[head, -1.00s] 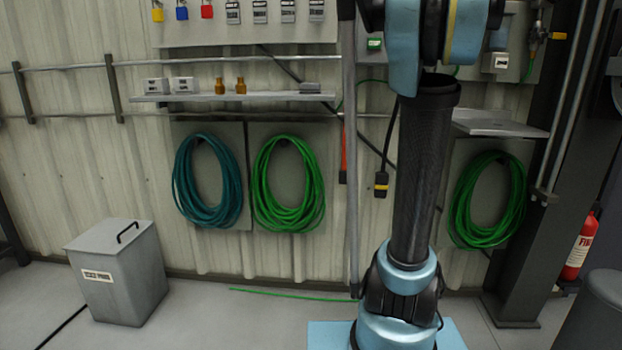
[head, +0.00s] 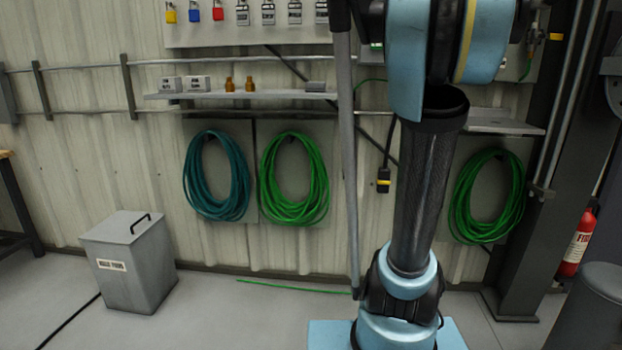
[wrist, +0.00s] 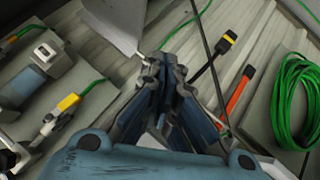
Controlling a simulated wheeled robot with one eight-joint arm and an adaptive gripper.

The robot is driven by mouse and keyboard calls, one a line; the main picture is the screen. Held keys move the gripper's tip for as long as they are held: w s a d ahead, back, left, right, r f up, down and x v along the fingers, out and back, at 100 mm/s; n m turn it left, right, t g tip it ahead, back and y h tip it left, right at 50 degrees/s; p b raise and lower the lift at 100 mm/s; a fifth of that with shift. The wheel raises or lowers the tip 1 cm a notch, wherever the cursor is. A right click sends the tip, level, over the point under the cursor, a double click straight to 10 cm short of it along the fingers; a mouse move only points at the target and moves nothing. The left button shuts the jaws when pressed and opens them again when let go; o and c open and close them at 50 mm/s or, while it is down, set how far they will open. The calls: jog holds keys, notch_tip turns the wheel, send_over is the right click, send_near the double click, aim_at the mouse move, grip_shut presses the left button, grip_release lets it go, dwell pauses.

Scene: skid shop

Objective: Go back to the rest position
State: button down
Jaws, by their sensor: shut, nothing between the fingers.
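My gripper (wrist: 160,80) shows in the wrist view with its fingers together and nothing between them. It points toward the corrugated wall, near a grey shelf plate (wrist: 118,18) at the top of that view. My gripper is outside the head view, where only my blue and black arm stands in the right half.
A teal hose (head: 217,178) and green hoses (head: 294,180) (head: 488,197) hang on the wall. A shelf (head: 250,95) and a side shelf (head: 500,126) jut out. A lidded grey bin (head: 130,265) and a fire extinguisher (head: 577,245) stand either side. Floor between bin and arm is mostly clear.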

jog(key=s+a+f+g+y, duration=0.2)
jog(key=s+a+f, duration=0.5)
jog(key=f, duration=0.8)
jog(key=s+a+f+g+y, duration=0.1)
jog(key=s+a+f, duration=0.6)
jog(key=s+f, duration=0.5)
jog(key=s+a+f+m+g+y, duration=0.1)
jog(key=s+a+f, duration=0.7)
jog(key=f, duration=1.1)
jog(key=shift+s+f+g+y, duration=0.35)
jog(key=shift+s+g+y, duration=0.45)
jog(key=shift+s, duration=0.45)
